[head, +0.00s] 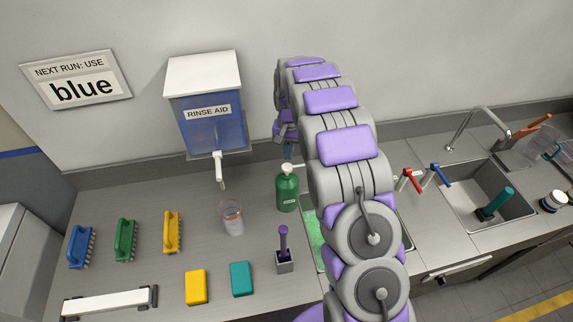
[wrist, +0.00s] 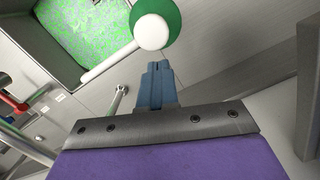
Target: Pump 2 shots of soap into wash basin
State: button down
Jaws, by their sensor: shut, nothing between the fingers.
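The green soap bottle (head: 287,193) stands upright on the counter, with a white pump head whose nozzle points right toward the wash basin (head: 305,222). The basin holds green speckled content and is partly hidden behind my arm. My gripper (head: 288,153) is behind and just above the pump head. In the wrist view, the white pump head (wrist: 152,32) lies just beyond the closed blue fingertips of my gripper (wrist: 154,66), with its nozzle reaching toward the basin (wrist: 47,52). The fingers hold nothing. Whether they touch the pump is unclear.
A rinse aid dispenser (head: 208,115) hangs on the wall at left, above a clear cup (head: 231,217). Brushes, sponges and a purple-handled tool in a holder (head: 284,262) stand on the left counter. A second sink (head: 475,210) lies right, past red and blue taps.

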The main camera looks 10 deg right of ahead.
jog(key=shift+s+r, duration=0.1)
jog(key=shift+s, duration=0.05)
notch_tip(320, 180, up, 17)
jog(key=w, duration=0.1)
jog(key=shift+w+d, duration=0.3)
jog(key=shift+w, duration=0.1)
dwell(1.0)
jog(key=p, duration=0.8)
send_near(287, 165)
jog(key=shift+r, duration=0.25)
jog(key=shift+f, duration=0.1)
jog(key=shift+s+f+b, duration=0.15)
jog(key=shift+f, duration=1.55)
jog(key=shift+s+f+b, duration=0.15)
jog(key=shift+f, duration=1.55)
